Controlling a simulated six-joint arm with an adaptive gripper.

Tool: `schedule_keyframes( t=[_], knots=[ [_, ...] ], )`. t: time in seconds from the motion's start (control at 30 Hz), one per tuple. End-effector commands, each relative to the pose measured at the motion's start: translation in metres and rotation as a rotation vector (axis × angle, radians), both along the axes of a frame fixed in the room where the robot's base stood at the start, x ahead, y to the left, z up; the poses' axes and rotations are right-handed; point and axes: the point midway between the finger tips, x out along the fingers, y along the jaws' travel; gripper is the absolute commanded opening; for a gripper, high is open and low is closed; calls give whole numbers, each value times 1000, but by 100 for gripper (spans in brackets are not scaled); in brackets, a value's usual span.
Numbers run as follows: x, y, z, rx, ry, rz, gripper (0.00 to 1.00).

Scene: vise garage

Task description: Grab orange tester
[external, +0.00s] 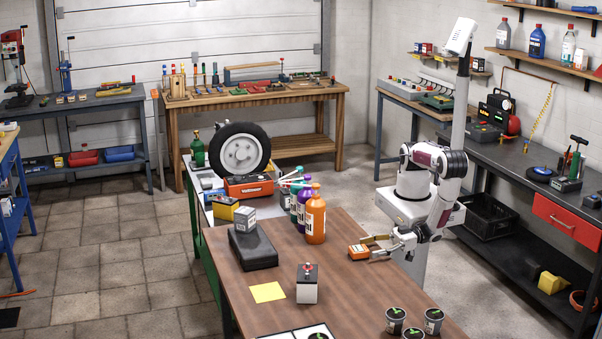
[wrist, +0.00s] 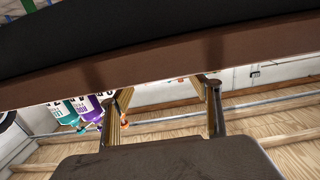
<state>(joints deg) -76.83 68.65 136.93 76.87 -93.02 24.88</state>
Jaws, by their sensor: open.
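The orange tester (external: 359,251) lies on the brown table, near the table's right edge, in the external view. My gripper (external: 376,247) is low over the table just right of it, with its fingers spread and pointing left at the tester. The fingertips are very close to the tester; I cannot tell whether they touch it. In the wrist view my gripper (wrist: 164,103) shows two separate fingers. The tester is not clearly visible there, as a dark and brown band covers the upper part.
The orange bottle (external: 316,216) and purple bottle (external: 304,204) stand left of the tester. A black case (external: 254,248) with a grey box (external: 245,220), a button box (external: 307,284), a yellow note (external: 267,292) and several potted seedlings (external: 395,319) are also on the table. The table between is clear.

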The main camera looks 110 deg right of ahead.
Motion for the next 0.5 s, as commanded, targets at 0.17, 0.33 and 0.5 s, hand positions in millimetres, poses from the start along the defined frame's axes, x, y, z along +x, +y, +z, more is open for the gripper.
schedule_keyframes(
  t=[0.17, 0.33, 0.5],
  knots=[
    [14, -2, -1, 1, -1, -3, 63],
    [24, -1, -2, 1, 0, -2, 63],
    [29, -1, -2, 0, -1, 0, 63]
  ],
)
